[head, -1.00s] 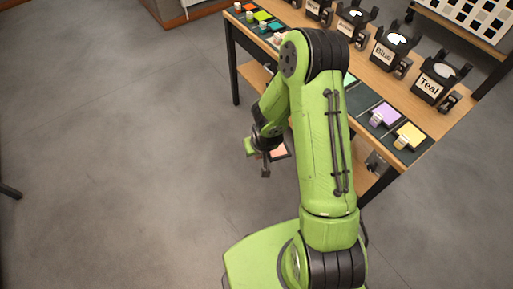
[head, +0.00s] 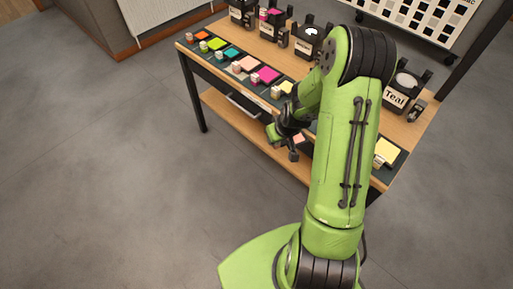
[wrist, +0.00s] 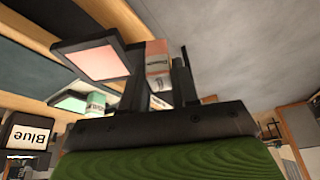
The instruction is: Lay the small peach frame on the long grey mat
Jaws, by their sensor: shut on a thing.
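The small peach frame (wrist: 95,55) is a flat peach pad in a dark border, with a labelled block (wrist: 157,62) at its side. My gripper (wrist: 158,85) is shut on it by that block in the wrist view. In the head view my gripper (head: 290,142) is in front of the table's long side, and a bit of the peach frame (head: 298,139) shows beside it, apart from the mat. The long dark grey mat (head: 400,160) runs along the table's near edge. My arm hides part of the mat.
Several coloured frames with small blocks lie on the mat, among them a magenta one (head: 265,75) and a yellow one (head: 386,152). A wooden lower shelf (head: 235,118) is under the tabletop. The floor at left is clear.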

